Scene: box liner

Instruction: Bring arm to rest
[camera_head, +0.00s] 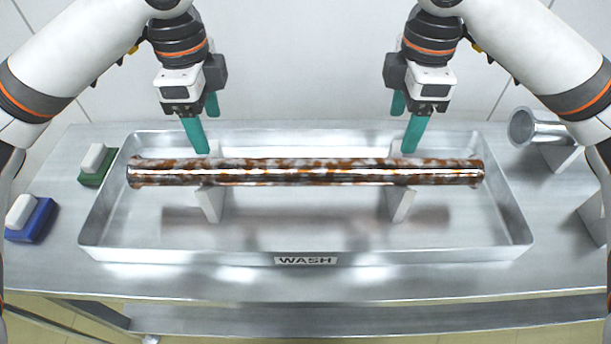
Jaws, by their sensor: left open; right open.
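My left gripper (203,125) hangs above the back left part of the wash tray, its green fingers open and pointing down. My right gripper (404,125) hangs the same way above the back right part, also open. Both are empty, with fingertips just behind and above a long metal tube (300,173). The tube is shiny with brown and whitish patches. It lies level across two light supports, the left one (210,204) and the right one (400,206), in the metal tray (200,257) labelled WASH. Whether the fingertips touch the tube is hard to tell.
A green block with a white top (97,165) and a blue one with a white top (30,218) sit on the metal table (60,263) left of the tray. A flanged metal pipe (540,128) rests on a support at the right. A tiled wall stands behind.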

